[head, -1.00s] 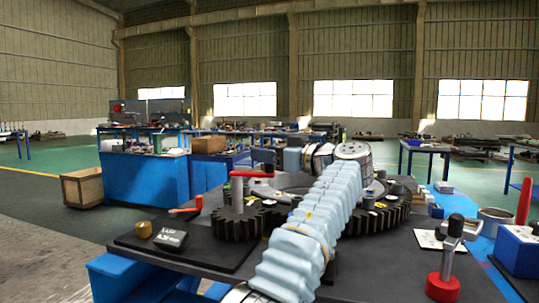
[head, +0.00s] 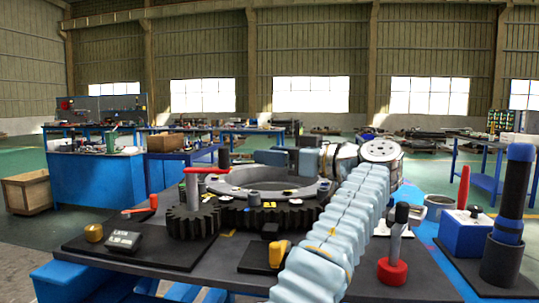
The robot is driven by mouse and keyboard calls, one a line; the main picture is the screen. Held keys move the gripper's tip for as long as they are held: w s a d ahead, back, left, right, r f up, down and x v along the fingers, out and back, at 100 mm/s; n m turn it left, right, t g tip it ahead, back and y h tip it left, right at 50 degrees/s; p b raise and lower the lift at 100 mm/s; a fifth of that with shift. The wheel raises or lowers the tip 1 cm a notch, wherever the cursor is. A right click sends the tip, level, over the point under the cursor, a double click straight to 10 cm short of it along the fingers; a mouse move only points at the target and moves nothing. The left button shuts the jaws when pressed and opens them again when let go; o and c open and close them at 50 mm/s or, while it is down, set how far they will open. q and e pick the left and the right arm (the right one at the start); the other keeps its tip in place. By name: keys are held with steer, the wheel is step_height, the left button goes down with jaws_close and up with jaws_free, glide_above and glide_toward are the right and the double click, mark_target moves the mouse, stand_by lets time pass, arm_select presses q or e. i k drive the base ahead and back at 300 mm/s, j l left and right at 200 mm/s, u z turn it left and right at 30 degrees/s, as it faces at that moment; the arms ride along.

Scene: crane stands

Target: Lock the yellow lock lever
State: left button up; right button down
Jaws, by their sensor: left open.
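The yellow lock lever (head: 280,251) sits on a small dark plate (head: 258,259) near the front middle of the dark table. Part of it is close behind my arm's sleeve in the picture. My left arm, in a pale ribbed sleeve, rises from the bottom middle, bends at a white joint and turns away to the left over the back of the table. Its jaws are open, away from the lever and hard to make out beyond the bend. My right gripper is not in view.
A dark gear (head: 191,222) with a red handle and a large grey ring (head: 240,180) stand behind the lever. A brass weight (head: 94,232) is at left. A red-based lever (head: 392,270), blue box (head: 466,235) and dark cylinder (head: 503,255) stand at right.

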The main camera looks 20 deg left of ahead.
mark_target(277, 250)
steer(key=k, duration=1.5)
